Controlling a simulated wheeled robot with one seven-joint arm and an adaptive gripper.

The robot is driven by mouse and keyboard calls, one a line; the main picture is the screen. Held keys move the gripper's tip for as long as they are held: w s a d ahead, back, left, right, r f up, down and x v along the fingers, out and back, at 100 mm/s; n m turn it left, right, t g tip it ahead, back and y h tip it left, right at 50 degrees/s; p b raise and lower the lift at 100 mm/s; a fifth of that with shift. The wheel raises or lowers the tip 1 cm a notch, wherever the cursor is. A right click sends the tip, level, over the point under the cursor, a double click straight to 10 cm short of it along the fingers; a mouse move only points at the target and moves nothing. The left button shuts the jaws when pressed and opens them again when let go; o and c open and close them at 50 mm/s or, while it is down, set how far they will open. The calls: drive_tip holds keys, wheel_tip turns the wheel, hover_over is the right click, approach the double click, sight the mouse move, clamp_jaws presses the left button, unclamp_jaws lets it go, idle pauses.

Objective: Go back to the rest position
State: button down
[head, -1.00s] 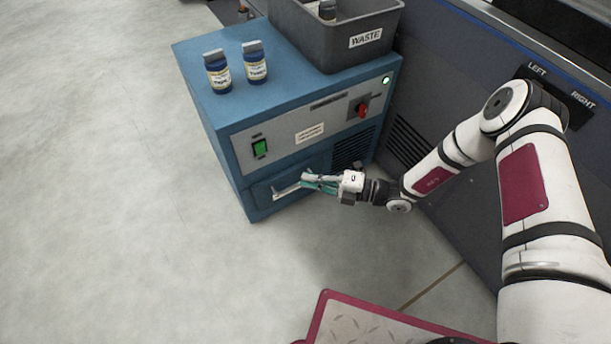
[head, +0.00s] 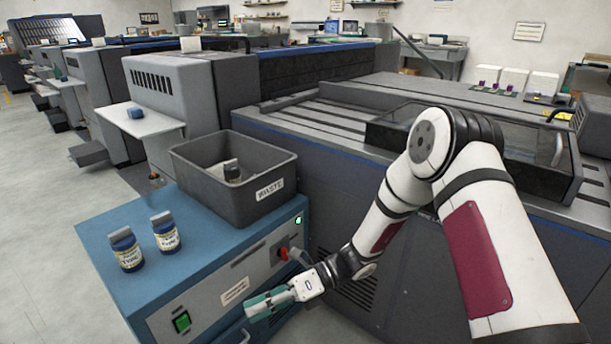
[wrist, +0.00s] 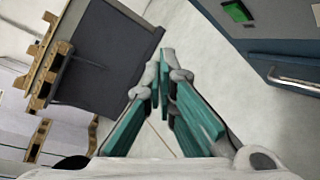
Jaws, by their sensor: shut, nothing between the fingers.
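My gripper (head: 268,302) is in front of the blue cabinet (head: 100,232), beside its front panel in the head view. In the wrist view its teal fingers (wrist: 162,85) are closed together with nothing between them. The silver handle (wrist: 293,82) on the cabinet front shows at the right of the wrist view, apart from the fingers. My white arm reaches in from the right and is bent at the elbow.
Two blue bottles (head: 126,250) (head: 165,233) stand on the cabinet top. A grey WASTE bin (head: 205,187) stands behind them, with a bottle inside. A long grey machine (head: 345,215) stands close behind my arm. Open floor (head: 35,220) lies at the left.

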drive_tip(key=s+d+r+n+h, duration=0.4)
drive_tip(key=s+d+r+n, duration=0.25)
drive_tip(key=r, duration=0.25)
drive_tip(key=s+d+r+n+h, duration=0.45)
drive_tip(key=d+r+n, duration=0.3)
drive_tip(key=r, duration=0.25)
drive_tip(key=s+d+r+n+t+h, duration=0.25)
drive_tip(key=s+d+n, duration=0.25)
drive_tip(key=s+d, duration=0.25)
drive_tip(key=s+d+r+n+t+h, duration=0.25)
drive_tip(key=s+d+n+t, duration=0.2)
drive_tip(key=s+d, duration=0.35)
wheel_tip(320, 180, up, 30)
drive_tip(key=s+t+p, duration=0.1)
drive_tip(key=t+p, duration=0.2)
drive_tip(key=p, duration=2.5)
drive_tip(key=shift+s+a+h+p, duration=0.15)
drive_tip(key=shift+h+p, duration=0.15)
drive_tip(key=shift+h, duration=0.15)
drive_tip(key=shift+f+n, duration=0.1)
drive_tip(key=shift+n, duration=0.15)
